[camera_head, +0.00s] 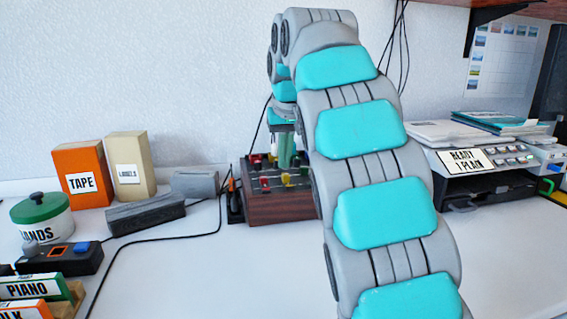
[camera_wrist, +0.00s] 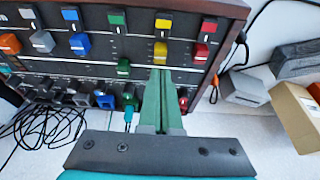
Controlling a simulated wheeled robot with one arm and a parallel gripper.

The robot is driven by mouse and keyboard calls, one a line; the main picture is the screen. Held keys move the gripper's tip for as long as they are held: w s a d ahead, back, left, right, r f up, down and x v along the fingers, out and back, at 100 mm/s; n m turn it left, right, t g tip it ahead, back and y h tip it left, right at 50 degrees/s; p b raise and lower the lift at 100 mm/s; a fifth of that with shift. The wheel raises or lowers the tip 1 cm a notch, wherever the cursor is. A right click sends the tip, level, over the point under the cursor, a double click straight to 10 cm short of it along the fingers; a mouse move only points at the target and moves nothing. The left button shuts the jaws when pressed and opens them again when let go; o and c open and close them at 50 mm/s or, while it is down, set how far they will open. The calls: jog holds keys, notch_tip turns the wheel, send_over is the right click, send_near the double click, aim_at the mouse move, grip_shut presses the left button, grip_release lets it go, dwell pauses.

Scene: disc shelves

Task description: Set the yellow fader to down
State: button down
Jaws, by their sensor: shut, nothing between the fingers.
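The control box (camera_head: 283,205) with dark top and wooden sides stands on the table, partly hidden by my arm; its panel (camera_wrist: 140,35) fills the top of the wrist view. Two yellow caps show there, one in the outer row (camera_wrist: 163,21) and a slider-like one (camera_wrist: 160,49) in the row nearer my gripper; I cannot tell for sure which is the yellow fader. My gripper (camera_wrist: 161,72) has its green fingers shut and empty, tips just below the nearer yellow cap in the picture. Whether they touch it is unclear. In the head view the gripper (camera_head: 287,150) points down over the box.
Green (camera_wrist: 123,66) and red (camera_wrist: 201,52) caps flank the yellow one closely. Black cables (camera_wrist: 45,130) lie beside the box. An orange TAPE box (camera_head: 84,176), a LABELS box (camera_head: 131,166) and a printer (camera_head: 485,165) stand apart.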

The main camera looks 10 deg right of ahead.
aim_at(286, 175)
jog(key=p+v, duration=0.1)
jog(key=v, duration=0.4)
jog(key=shift+w+p, duration=0.1)
jog(key=shift+p, duration=0.2)
jog(key=c, duration=1.5)
grip_release()
jog(key=shift+r, duration=0.3)
jog(key=o, duration=0.3)
jog(key=shift+s+a+r, duration=0.1)
jog(key=shift+s+r, duration=0.1)
jog(key=shift+s, duration=0.3)
jog(key=o, duration=0.4)
jog(key=shift+s+t, duration=0.3)
jog(key=shift+s, duration=0.2)
jog(key=shift+c, duration=0.2)
jog(key=shift+o, duration=0.2)
jog(key=shift+s+f, duration=0.15)
jog(key=shift+s, duration=0.25)
jog(key=shift+s+d+f+b, duration=0.2)
jog(key=shift+f+b, duration=0.1)
jog(key=shift+f, duration=0.15)
jog(key=shift+x, duration=3.85)
